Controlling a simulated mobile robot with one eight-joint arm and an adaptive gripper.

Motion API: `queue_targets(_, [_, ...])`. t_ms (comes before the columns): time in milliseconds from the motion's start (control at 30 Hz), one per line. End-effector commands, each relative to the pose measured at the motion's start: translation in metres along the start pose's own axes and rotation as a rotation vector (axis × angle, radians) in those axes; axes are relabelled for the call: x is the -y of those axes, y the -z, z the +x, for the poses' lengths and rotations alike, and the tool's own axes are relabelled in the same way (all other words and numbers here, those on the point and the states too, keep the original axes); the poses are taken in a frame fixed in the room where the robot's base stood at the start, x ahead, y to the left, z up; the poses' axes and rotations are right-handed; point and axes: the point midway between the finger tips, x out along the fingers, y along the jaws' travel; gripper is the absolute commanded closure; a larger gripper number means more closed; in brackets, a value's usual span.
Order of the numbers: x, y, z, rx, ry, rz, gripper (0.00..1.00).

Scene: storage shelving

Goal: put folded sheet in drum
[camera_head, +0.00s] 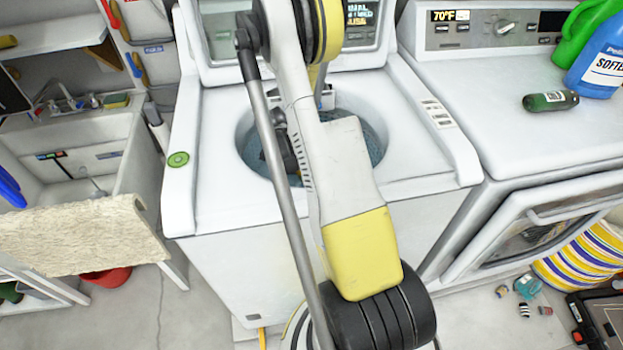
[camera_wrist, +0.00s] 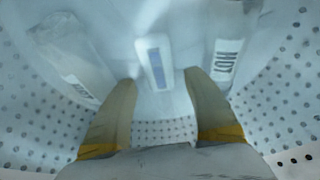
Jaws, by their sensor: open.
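The drum (camera_head: 371,140) is inside the white top-loading washer (camera_head: 225,200), whose lid stands open. My arm reaches down into the opening, and my gripper is largely hidden there in the head view. In the wrist view my gripper (camera_wrist: 160,80) has its two fingers well apart, with nothing clearly held between the tips. The perforated drum wall (camera_wrist: 40,130) surrounds it. A pale grey-white surface (camera_wrist: 190,161) lies across the bottom between the finger bases; I cannot tell whether it is the folded sheet or part of my gripper. No folded sheet can be made out for certain.
A white bar with a blue stripe (camera_wrist: 155,63) and a pale labelled panel (camera_wrist: 232,50) lie beyond the fingers. A second machine (camera_head: 480,110) stands right, bearing a blue softener bottle (camera_head: 598,65). A beige fluffy cloth (camera_head: 80,235) hangs left by the sink.

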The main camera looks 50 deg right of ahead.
Motion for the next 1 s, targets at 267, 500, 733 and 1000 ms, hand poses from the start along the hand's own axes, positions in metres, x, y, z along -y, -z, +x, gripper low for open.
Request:
queue_targets(267, [0.0,0.005,-0.054,0.0,0.0,-0.002,0.41])
queue_targets(500, [0.0,0.005,-0.106,0.0,0.0,-0.002,0.41])
queue_targets(733, [0.0,0.004,-0.128,0.0,0.0,0.0,0.41])
queue_targets(1000, [-0.003,-0.001,-0.147,0.017,0.027,-0.078,0.41])
